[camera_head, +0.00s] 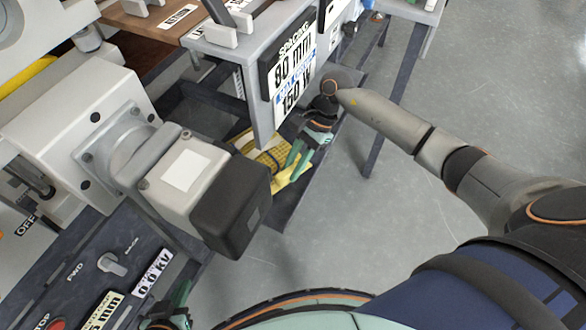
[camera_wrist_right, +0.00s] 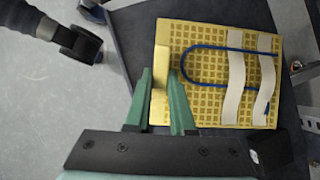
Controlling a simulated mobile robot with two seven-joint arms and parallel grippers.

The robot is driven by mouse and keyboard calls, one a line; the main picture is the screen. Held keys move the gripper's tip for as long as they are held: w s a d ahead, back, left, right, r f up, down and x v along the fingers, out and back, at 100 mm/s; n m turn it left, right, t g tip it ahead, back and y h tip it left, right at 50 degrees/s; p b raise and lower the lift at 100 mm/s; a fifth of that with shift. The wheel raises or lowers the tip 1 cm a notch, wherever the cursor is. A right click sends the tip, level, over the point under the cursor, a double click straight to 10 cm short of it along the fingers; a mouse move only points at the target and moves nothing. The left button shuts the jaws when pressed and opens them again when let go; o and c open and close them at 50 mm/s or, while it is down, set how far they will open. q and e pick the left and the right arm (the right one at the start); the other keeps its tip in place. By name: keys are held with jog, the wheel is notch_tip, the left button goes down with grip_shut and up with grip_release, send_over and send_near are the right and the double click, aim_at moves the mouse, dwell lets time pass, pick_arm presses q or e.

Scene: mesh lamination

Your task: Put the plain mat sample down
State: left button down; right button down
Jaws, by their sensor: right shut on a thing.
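My right gripper (camera_head: 297,166) reaches down to a low dark shelf under the machine's bench. I cannot tell whether the piece touches the mat or the shelf. The gridded mat also shows in the head view (camera_head: 270,158). My left gripper (camera_head: 172,318) is partly cut off at the bottom left.
The dark shelf (camera_wrist_right: 125,22) carries the gridded mat. The bench with the "80 mm" sign (camera_head: 292,75) overhangs it. A grey and black motor block (camera_head: 230,208) sticks out at left. Metal legs (camera_head: 392,95) stand behind. The grey floor (camera_head: 350,225) is open at right.

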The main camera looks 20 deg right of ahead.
jog(key=shift+f, duration=0.55)
jog(key=shift+f, duration=0.1)
jog(key=c, duration=1.2)
grip_release()
jog(key=shift+f+b, duration=0.15)
jog(key=shift+b, duration=0.15)
jog(key=shift+c, duration=0.2)
jog(key=o, duration=0.5)
